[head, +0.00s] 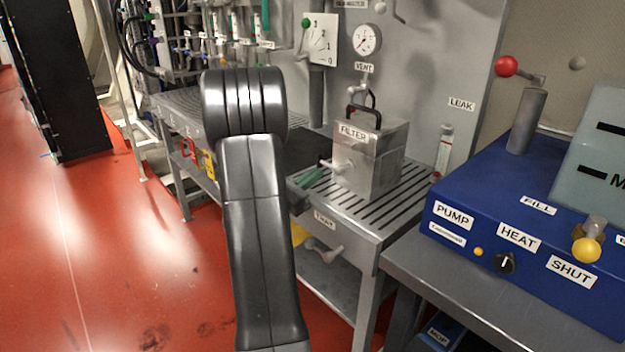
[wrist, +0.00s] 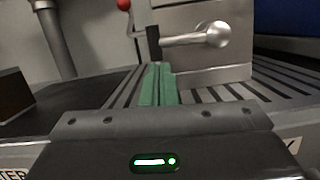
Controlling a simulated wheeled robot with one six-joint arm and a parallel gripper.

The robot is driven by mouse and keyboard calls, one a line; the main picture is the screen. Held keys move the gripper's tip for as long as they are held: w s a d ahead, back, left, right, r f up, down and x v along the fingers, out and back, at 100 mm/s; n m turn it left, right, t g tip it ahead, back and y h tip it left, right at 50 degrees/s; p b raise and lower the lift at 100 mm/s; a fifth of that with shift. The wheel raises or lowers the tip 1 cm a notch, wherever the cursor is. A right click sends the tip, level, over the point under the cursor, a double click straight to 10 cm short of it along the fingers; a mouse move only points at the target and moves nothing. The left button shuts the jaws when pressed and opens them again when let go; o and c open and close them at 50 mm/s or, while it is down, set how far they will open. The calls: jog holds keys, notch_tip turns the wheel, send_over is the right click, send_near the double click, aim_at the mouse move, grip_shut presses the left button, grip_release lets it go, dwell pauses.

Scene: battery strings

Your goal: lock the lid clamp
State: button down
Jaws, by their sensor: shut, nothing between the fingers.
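The metal FILTER box (head: 378,172) stands on the slotted bench with its lid down and a dark handle (head: 364,107) on top. A silver lever with a round hub, likely the lid clamp (head: 333,166), is on its front face. In the wrist view the lever (wrist: 196,38) points left from its hub, its tip by a dark block. My gripper's green fingers (wrist: 157,84) are shut together and empty, low in front of the box, below and left of the lever. The fingers (head: 311,178) also show in the head view, apart from the lever. Whether the clamp is latched cannot be told.
The slotted bench top (head: 404,196) lies under the box. A blue pump unit (head: 478,190) stands at right, and a LEAK tube (head: 444,150) is behind the box. A vertical post (wrist: 55,40) rises at left in the wrist view. Red floor (head: 130,260) is open at left.

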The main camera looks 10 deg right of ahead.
jog(key=shift+w+r+m+b, duration=0.1)
jog(key=shift+r+m+b, duration=0.05)
jog(key=shift+m+b, duration=0.2)
jog(key=m+b, duration=0.1)
jog(key=r+m+g+b, duration=0.1)
jog(key=m, duration=0.2)
jog(key=shift+w+a+r+h+b, duration=0.2)
jog(key=shift+a+r+h+b, duration=0.1)
jog(key=shift+r+b, duration=0.1)
notch_tip(320, 180, up, 3)
jog(key=m+g+b, duration=0.1)
jog(key=m, duration=0.1)
jog(key=m+g+b, duration=0.1)
jog(key=m+b, duration=0.1)
jog(key=m, duration=0.1)
jog(key=shift+s+d+f+m, duration=0.1)
jog(key=shift+m, duration=0.25)
jog(key=shift+s+d+r+m+g+y+b, duration=0.25)
jog(key=shift+s+r+m+b, duration=0.2)
jog(key=shift+r+m+b, duration=0.65)
jog(key=shift+s+d+r+m+g+y+b, duration=0.15)
jog(key=shift+s+d+r+m+g+b, duration=0.25)
jog(key=shift+m+b, duration=1.25)
jog(key=shift+s+d+r+m+g+y+b, duration=0.25)
jog(key=shift+s+r+m+b, duration=0.4)
jog(key=shift+m, duration=1.3)
jog(key=shift+w+d+r, duration=0.1)
jog(key=shift+r, duration=0.15)
